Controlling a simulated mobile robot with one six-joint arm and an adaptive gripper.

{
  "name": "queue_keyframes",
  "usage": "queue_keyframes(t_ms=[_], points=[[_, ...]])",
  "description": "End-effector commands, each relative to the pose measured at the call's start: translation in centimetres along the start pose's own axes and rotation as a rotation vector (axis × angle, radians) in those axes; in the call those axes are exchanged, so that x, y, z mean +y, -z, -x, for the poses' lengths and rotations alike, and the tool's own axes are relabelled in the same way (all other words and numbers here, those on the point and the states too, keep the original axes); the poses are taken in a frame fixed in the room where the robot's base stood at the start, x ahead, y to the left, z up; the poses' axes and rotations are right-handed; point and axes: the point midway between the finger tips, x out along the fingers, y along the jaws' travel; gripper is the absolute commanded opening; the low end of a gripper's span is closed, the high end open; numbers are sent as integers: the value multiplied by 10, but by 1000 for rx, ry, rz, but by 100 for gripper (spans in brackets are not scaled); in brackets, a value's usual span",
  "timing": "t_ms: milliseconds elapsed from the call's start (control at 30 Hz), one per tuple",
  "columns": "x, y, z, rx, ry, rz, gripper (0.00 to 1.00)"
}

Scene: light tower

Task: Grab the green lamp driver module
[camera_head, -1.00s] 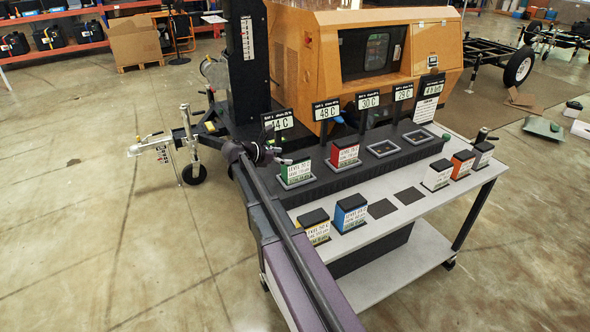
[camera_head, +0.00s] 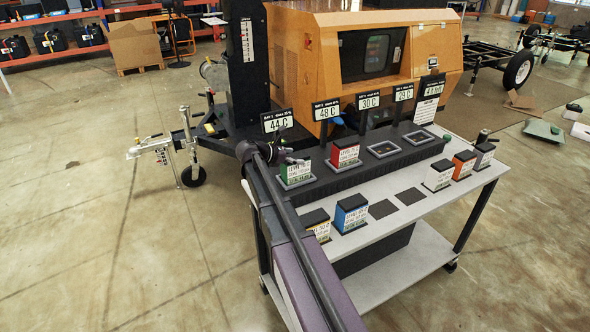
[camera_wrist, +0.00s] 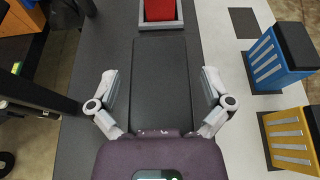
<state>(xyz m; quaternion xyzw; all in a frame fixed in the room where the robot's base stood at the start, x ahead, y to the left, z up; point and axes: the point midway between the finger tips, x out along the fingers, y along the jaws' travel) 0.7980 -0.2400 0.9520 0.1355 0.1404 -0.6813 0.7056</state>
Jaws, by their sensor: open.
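The green lamp driver module (camera_head: 295,172), with a white label on its front, sits in the leftmost bay of the black rack (camera_head: 350,177) in the head view. My gripper (camera_head: 300,161) is at its upper part and covers its top. In the wrist view my gripper (camera_wrist: 160,95) is open, its two fingers spread to either side of a dark rectangular surface. I cannot tell whether this surface is the module's top or part of the rack. No green side of the module shows clearly there. I cannot tell whether the fingers touch it.
The red module (camera_head: 345,153) stands in the adjoining bay; two bays further right are empty. Blue (camera_head: 350,213) and yellow (camera_head: 317,225) modules stand on the grey bench in front. White (camera_head: 437,175) and orange (camera_head: 463,165) modules stand further right. The 44 C sign (camera_head: 277,122) rises behind the green module.

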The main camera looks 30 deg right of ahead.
Motion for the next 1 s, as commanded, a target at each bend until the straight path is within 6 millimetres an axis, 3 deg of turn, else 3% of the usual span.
queue_keyframes(t_ms=[267,500,567,1000], points=[[0,0,0,0,0,0,100],[0,0,0,0,0,0,29],[0,0,0,0,0,0,16],[0,-3,1,-1,1,0,16]])
